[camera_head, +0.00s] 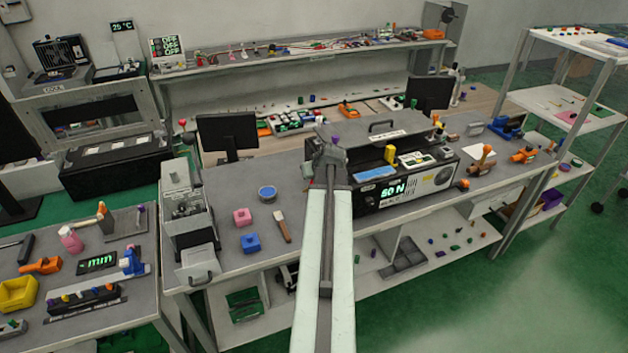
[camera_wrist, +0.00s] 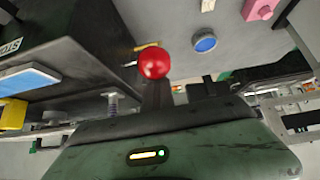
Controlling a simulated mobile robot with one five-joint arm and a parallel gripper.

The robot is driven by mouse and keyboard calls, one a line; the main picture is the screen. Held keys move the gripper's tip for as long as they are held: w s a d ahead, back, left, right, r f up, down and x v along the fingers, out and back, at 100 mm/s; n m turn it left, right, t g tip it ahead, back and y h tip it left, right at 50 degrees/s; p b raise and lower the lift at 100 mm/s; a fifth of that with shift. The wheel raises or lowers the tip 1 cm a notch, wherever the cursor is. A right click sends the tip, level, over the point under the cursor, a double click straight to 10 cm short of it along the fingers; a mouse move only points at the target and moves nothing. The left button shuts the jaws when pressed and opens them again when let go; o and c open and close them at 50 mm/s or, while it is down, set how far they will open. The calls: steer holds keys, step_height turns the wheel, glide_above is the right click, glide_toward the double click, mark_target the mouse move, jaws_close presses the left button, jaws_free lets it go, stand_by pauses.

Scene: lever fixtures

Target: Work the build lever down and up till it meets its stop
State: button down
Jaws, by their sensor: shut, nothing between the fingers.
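A round red knob (camera_wrist: 154,62) on a short dark stem stands in the middle of the wrist view, close to the camera. It looks like the lever's handle, but no label on it can be read. In the head view my arm covers the place where the lever would be. My gripper (camera_head: 330,148) is at the far end of my pale arm, by the left end of the black bench unit (camera_head: 390,196) with the "50 N" display. It is shut and empty. I cannot tell whether it touches the knob.
A blue round dish (camera_head: 267,193), a pink block (camera_head: 242,217), a blue block (camera_head: 250,243) and a brush (camera_head: 282,228) lie left of my arm. A dark monitor (camera_head: 228,134) stands behind. The bench has bare grey surface left of my arm.

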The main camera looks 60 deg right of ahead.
steer(key=c, duration=1.3)
jaws_free()
steer(key=shift+s+a+f+g+y, duration=0.4)
steer(key=shift+s+a+f+y, duration=0.2)
steer(key=shift+s+a+f, duration=0.45)
steer(key=o, duration=0.4)
steer(key=shift+r+p, duration=0.25)
steer(key=shift+p, duration=0.1)
steer(key=shift+s+d+r+p, duration=0.2)
steer(key=shift+s+d+p, duration=0.1)
steer(key=shift+s+p, duration=0.1)
steer(key=shift+a+r+p, duration=0.15)
steer(key=shift+r+p, duration=0.25)
steer(key=shift+p, duration=0.1)
steer(key=p+v, duration=0.3)
steer(key=v, duration=0.1)
steer(key=shift+a+r, duration=0.2)
